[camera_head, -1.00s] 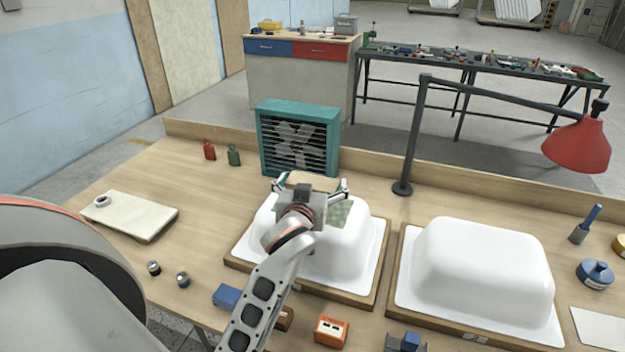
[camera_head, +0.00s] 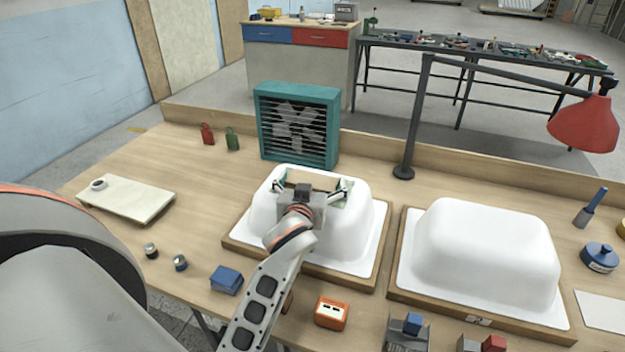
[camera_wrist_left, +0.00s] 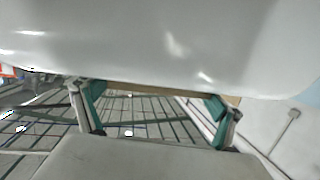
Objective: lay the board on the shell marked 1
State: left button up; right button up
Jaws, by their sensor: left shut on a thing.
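My left gripper (camera_head: 311,188) is shut on a thin brown board (camera_head: 313,179), which spans between its fingertips at the top of the left white shell (camera_head: 345,234). Whether the board touches the shell is unclear. In the left wrist view a tan strip of the board (camera_wrist_left: 165,90) shows between the teal-padded fingers, and a white shell surface (camera_wrist_left: 150,40) fills the top. A greenish patch shows on the left shell by the right fingertip. A second white shell (camera_head: 485,250) stands to the right. No number is readable on either shell. My right gripper is not in view.
A teal fan (camera_head: 298,125) stands behind the left shell. A lamp post (camera_head: 413,130) rises behind the gap between the shells, with its red head (camera_head: 585,125) at the right. A cream slab (camera_head: 125,200) and a blue box (camera_head: 227,280) lie left. An orange box (camera_head: 331,313) lies in front.

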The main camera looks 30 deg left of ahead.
pick_arm(q)
jog(key=shift+f, duration=0.25)
dwell(0.7)
jog(key=o, duration=0.8)
jog(key=shift+o, duration=0.2)
jog(key=shift+r, duration=0.1)
